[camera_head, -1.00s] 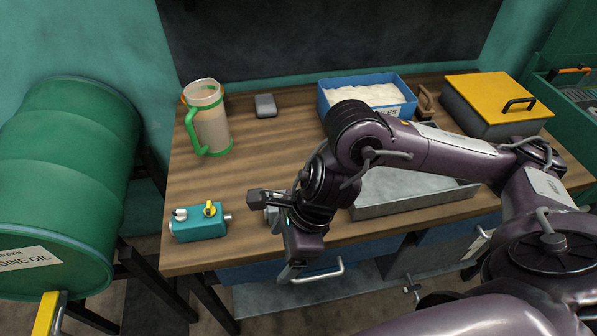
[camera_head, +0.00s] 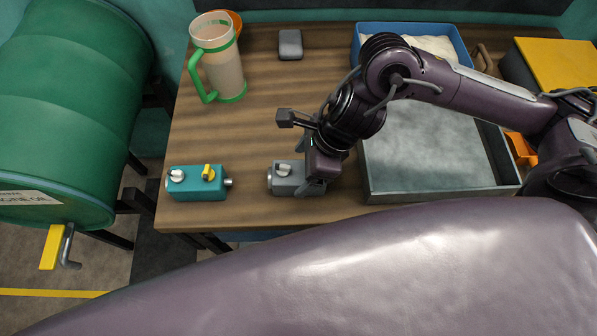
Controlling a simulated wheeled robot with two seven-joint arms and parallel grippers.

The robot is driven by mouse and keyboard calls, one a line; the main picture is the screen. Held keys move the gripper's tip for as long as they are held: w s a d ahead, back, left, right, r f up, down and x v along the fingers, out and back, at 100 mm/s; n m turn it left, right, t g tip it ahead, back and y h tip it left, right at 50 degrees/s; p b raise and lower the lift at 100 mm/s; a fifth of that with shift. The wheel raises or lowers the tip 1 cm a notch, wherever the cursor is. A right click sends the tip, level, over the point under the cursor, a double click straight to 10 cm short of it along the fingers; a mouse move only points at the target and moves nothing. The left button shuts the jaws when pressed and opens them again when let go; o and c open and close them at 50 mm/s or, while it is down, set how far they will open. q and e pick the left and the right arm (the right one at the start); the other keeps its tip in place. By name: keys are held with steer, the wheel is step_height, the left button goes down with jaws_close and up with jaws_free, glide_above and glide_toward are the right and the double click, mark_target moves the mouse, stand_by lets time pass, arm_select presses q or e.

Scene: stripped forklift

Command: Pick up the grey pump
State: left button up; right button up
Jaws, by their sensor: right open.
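The grey pump (camera_head: 286,182) lies on the wooden bench, left of the metal tray, with a small light knob on top. My right gripper (camera_head: 306,165) is right over its right end. A similar teal pump (camera_head: 197,183) with a yellow knob lies to the left. My left gripper is not in view.
A shallow metal tray (camera_head: 372,188) stands just right of the grey pump. A jug with a green handle (camera_head: 218,62), a small grey block (camera_head: 290,44) and a blue bin (camera_head: 367,34) stand farther back. A green drum (camera_head: 70,110) is at the left. Bench between the pumps is clear.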

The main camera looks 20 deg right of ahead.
mark_target(299, 171)
steer(key=shift+x, duration=1.9)
steer(key=shift+d, duration=0.2)
steer(key=c, duration=1.6)
jaws_close()
